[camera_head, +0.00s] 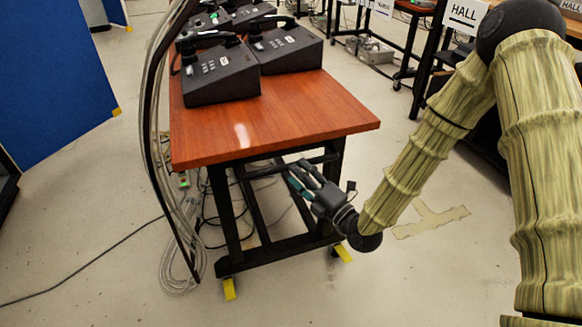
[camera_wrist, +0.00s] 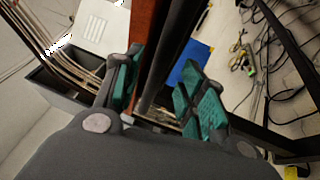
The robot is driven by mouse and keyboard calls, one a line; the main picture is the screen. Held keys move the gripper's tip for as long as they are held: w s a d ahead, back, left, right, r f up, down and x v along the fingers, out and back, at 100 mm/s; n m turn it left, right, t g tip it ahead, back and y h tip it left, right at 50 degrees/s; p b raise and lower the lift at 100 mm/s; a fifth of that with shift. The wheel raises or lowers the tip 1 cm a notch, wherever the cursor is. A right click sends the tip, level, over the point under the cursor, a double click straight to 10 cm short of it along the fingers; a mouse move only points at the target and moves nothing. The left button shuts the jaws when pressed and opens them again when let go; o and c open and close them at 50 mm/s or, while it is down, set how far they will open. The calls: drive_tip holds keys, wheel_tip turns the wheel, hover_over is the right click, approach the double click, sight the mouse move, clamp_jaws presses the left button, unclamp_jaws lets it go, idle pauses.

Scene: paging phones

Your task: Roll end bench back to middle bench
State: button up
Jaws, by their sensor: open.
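A bench with a reddish wood top (camera_head: 300,110) and a black metal frame stands in the middle of the head view, its near end toward me. Yellow pieces (camera_head: 230,289) show at the feet of its legs. My gripper (camera_head: 296,178) is just below the near right part of the top, by the black frame bar. In the wrist view my gripper (camera_wrist: 165,95) is open, its teal-padded fingers apart, with a dark bar (camera_wrist: 172,60) and the wood edge (camera_wrist: 143,40) showing between or beyond them. I cannot tell whether the fingers touch the bar.
Several dark paging phones (camera_head: 222,75) stand on the bench top. Cables (camera_head: 175,255) hang and coil at its left side. A blue panel (camera_head: 55,80) stands at left. Black-framed tables and a HALL sign (camera_head: 463,16) are at right.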

drive_tip(key=shift+x, duration=2)
clamp_jaws()
